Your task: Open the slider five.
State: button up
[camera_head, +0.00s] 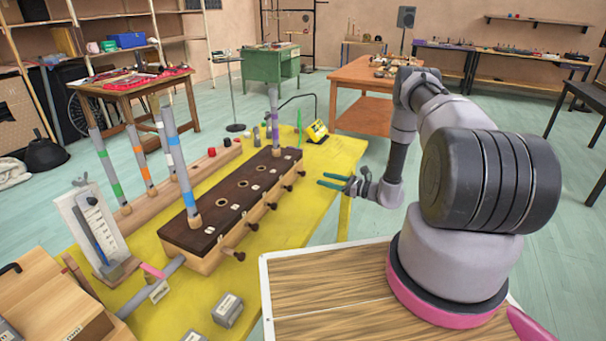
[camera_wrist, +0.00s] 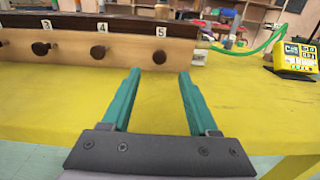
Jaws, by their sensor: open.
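The slider box (camera_head: 205,243) is a long wooden box with a dark top and several dark round knobs along its front. In the wrist view its front (camera_wrist: 70,52) shows labels 3, 4 and 5. The slider five knob (camera_wrist: 160,56) sits under label 5, near the box's right end; in the head view it is the farthest knob (camera_head: 301,173). My gripper (camera_wrist: 160,72) has teal fingers spread apart and empty. The knob appears between the fingertips in the wrist view, a little beyond them. In the head view my gripper (camera_head: 321,181) is apart from the box front.
The box stands on a yellow table (camera_head: 285,235). A yellow device with a display (camera_wrist: 297,57) is to the right, with a green tube near it. Knob four (camera_wrist: 98,52) is left of knob five. Grey tubes with coloured bands stand upright around the box. The tabletop before knob five is clear.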

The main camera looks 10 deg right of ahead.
aim_at(303, 173)
jog(key=x, duration=1)
jog(key=shift+r, duration=0.1)
grip_shut()
jog(key=shift+d, duration=0.1)
dwell(1.0)
